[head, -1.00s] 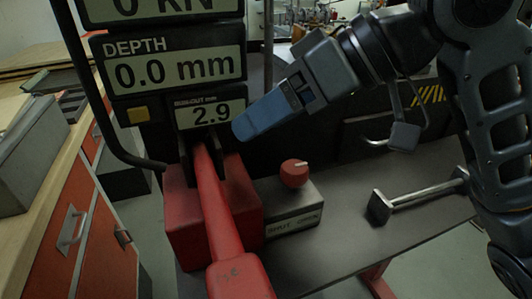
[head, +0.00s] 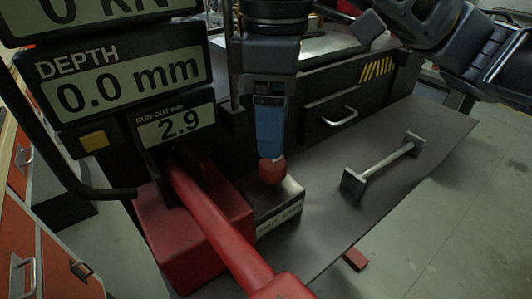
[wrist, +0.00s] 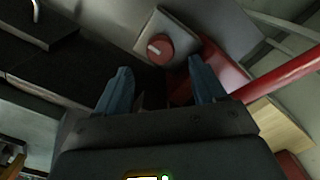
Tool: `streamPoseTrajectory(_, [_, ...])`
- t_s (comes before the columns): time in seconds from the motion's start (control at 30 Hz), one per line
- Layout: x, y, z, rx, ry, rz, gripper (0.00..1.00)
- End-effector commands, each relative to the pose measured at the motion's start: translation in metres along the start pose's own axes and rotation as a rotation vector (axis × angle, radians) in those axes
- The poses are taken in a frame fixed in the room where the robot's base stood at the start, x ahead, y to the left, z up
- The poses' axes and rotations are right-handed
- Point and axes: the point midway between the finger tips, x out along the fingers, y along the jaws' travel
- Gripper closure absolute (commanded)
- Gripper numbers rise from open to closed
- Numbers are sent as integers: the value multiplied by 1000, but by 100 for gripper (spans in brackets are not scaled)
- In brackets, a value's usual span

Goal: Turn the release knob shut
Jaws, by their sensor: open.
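The red release knob (head: 272,172) sits on a small grey block (head: 285,204) with a pale label on its front face, too small to read now. My gripper (head: 271,156) points down over the knob, with its blue fingers close above it. In the wrist view the knob (wrist: 160,48) has a white pointer line and lies ahead, roughly between the tips of my open gripper (wrist: 160,64). The fingers are apart and hold nothing. I cannot tell from the head view whether a fingertip touches the knob.
A red lever (head: 222,232) rises from a red block (head: 155,237) just left of the knob. Display panels (head: 130,80) stand behind on the left. A metal bar handle (head: 382,165) is on the dark bench top (head: 345,225) to the right, with clear surface around it.

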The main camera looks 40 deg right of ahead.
Motion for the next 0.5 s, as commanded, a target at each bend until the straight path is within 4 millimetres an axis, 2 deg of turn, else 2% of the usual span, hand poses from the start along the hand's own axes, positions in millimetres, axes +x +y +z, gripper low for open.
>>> streamPoseTrajectory(0.1, [21, -1, 0, -1, 1, -5, 30])
streamPoseTrajectory(0.3, [49, -1, 0, 0, 3, -5, 30])
streamPoseTrajectory(0.5, [63, -1, -1, 0, 4, -2, 30])
